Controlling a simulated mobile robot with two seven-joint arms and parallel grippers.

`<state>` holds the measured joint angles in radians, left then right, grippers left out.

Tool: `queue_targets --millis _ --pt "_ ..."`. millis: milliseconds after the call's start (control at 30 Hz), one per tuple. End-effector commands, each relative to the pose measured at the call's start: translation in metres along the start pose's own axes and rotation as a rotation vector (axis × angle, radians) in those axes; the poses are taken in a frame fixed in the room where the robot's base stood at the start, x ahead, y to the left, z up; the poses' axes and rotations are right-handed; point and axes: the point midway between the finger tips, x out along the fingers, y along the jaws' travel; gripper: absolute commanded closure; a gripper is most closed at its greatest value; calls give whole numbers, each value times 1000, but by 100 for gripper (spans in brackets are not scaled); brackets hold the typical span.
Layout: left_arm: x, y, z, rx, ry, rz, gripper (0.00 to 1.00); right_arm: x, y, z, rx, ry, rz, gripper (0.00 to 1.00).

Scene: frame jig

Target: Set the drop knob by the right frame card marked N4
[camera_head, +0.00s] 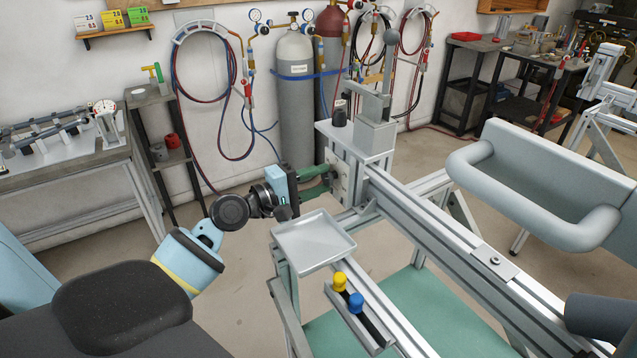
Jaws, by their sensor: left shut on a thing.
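A pale plate (341,182) sits on the block's left face. My left gripper (328,178), with green fingers, reaches in from the left to this plate. It is shut on a small part there, apparently the drop knob, which the fingers mostly hide. A black knob (339,116) stands on top of the block. I can make out no card marked N4. My right gripper is not in view.
An empty metal tray (314,241) is on the jig, just below my left gripper. A holder in front carries a yellow-capped piece (340,281) and a blue-capped piece (356,302). A large grey rounded trough (540,160) stands at right. Gas cylinders (294,110) stand behind.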

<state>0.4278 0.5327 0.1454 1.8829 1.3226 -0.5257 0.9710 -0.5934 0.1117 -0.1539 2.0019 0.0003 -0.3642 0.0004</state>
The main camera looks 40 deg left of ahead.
Motion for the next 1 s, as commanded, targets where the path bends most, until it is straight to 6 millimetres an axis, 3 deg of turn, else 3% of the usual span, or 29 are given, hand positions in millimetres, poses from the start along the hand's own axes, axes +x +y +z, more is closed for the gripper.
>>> queue_targets --millis 733,767,900,1000 --pt "0 0 0 86 -1 -2 88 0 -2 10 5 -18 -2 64" --pt "0 0 0 86 -1 -1 63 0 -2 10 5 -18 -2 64" --pt "0 0 0 86 -1 -1 46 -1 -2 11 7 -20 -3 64" --pt "0 0 0 86 0 -1 46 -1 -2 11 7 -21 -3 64"
